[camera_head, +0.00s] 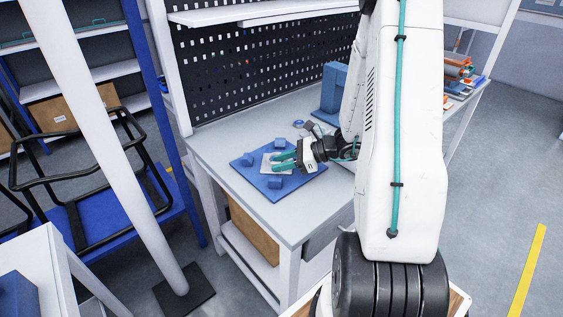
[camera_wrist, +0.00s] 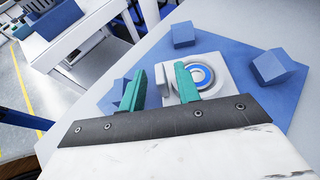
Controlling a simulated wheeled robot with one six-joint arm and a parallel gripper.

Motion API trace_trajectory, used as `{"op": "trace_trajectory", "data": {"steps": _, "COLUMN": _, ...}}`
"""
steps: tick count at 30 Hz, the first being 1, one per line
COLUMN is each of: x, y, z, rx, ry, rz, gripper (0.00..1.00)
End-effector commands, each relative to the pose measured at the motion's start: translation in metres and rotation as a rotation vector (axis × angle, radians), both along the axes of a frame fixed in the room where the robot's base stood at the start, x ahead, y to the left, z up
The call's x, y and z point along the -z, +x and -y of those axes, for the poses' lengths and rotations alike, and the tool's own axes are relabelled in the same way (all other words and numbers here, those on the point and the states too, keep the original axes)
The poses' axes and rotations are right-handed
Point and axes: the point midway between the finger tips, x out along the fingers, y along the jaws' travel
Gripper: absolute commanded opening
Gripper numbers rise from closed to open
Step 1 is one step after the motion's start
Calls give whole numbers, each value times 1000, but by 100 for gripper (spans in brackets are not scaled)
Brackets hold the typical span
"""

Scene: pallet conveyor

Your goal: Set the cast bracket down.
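The cast bracket (camera_wrist: 207,58) is a light grey piece with a square base, a round bore showing blue inside, and an upright lug. It appears to lie flat on the blue fixture plate (camera_head: 254,185), among several blue blocks. In the head view the bracket (camera_head: 267,168) is partly hidden by my gripper (camera_head: 279,161). My gripper has two teal fingers, which are apart. In the wrist view the lug stands between the fingers (camera_wrist: 160,78), with narrow gaps seeming to show on both sides. The right finger covers part of the base.
The blue plate lies on a light grey workbench (camera_head: 222,135) with a black pegboard (camera_head: 250,65) behind it. A large blue block-like fixture (camera_head: 333,85) stands further back on the bench. Blue blocks (camera_wrist: 272,66) close around the bracket leave little side room.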

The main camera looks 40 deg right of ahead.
Motion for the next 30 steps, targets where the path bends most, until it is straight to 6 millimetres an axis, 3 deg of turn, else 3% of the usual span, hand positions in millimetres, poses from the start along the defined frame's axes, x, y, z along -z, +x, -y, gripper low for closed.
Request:
{"op": "trace_trajectory", "data": {"steps": 9, "x": -5, "y": -1, "z": 2, "rx": 1, "ry": -1, "rz": 1, "gripper": 33}}
{"op": "trace_trajectory", "data": {"steps": 24, "x": -42, "y": -63, "z": 68, "rx": 4, "ry": -1, "rz": 1, "gripper": 33}}
{"op": "trace_trajectory", "data": {"steps": 30, "x": -50, "y": -74, "z": 78, "rx": -7, "ry": -5, "rz": 3, "gripper": 33}}
